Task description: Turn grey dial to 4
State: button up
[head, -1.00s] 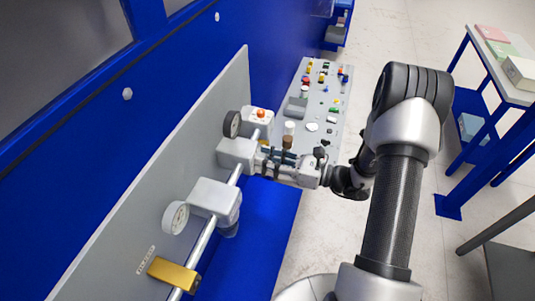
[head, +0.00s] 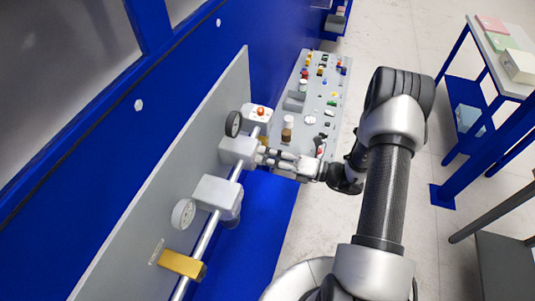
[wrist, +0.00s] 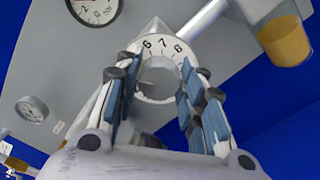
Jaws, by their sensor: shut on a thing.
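The grey dial (wrist: 158,88) shows in the wrist view between my fingers. It has a white ring (wrist: 158,46) behind it, where the figures 6, 7 and 8 can be read along the top. The dial's lower part and any mark on it are hidden or too small to read. My gripper (wrist: 157,76) has its blue-padded fingers on both sides of the dial, shut on it. In the head view my gripper (head: 268,153) reaches left to the grey valve housing (head: 238,150), and its fingers hide the dial.
Gauges (head: 183,213) and a yellow block (head: 183,264) sit along the pipe on the grey panel (head: 150,190). Behind my gripper is a grey board (head: 325,105) with several small coloured parts. A blue-framed table (head: 500,85) stands at the right. The floor between is clear.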

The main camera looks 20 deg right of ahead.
jog(key=shift+m, duration=0.4)
jog(key=o, duration=1)
jog(key=shift+o, duration=0.2)
jog(key=shift+d, duration=0.1)
jog(key=v, duration=1.2)
